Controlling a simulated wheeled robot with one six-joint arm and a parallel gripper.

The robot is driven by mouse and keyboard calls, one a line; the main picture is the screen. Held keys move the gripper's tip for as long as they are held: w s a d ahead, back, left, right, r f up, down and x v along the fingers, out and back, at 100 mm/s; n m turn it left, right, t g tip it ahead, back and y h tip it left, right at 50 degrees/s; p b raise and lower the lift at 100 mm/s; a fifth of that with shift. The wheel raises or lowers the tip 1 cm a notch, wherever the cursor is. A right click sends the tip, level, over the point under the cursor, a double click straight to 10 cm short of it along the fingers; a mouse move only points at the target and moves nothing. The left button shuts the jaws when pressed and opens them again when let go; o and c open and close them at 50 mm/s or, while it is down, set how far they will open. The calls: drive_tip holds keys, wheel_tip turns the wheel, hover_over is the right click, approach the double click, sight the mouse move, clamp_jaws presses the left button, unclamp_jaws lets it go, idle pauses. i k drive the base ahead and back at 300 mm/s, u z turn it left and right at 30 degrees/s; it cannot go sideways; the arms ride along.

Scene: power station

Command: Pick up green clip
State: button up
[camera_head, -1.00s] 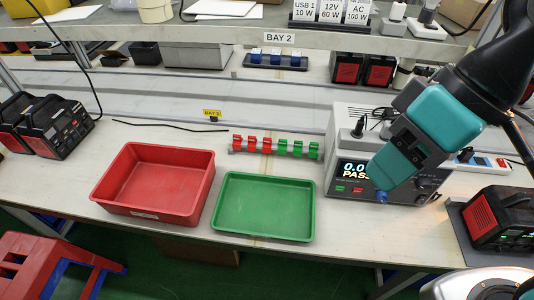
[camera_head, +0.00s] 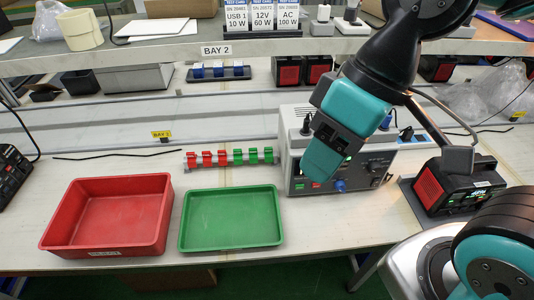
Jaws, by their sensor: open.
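A row of small clips stands on a rail on the bench, behind the trays. The green clips (camera_head: 253,156) are at the right end of the row and the red clips (camera_head: 207,159) at the left end. My gripper (camera_head: 317,166) is teal and black and hangs to the right of the clips, in front of the grey test unit. It is open and holds nothing that I can see. Its fingers are seen from behind, so the gap between them is hidden. A gap separates it from the nearest green clip in the picture.
A red tray (camera_head: 61,222) and a green tray (camera_head: 186,218) stand empty in front of the clips. The grey test unit (camera_head: 292,150) stands right of them, with a black and red device (camera_head: 440,188) beyond. A shelf (camera_head: 150,56) runs above the bench.

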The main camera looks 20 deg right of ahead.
sight(268, 151)
drive_tip(key=u, duration=0.5)
drive_tip(key=k, duration=0.6)
drive_tip(key=u, duration=0.6)
drive_tip(key=i, duration=1.1)
drive_tip(key=z, duration=0.95)
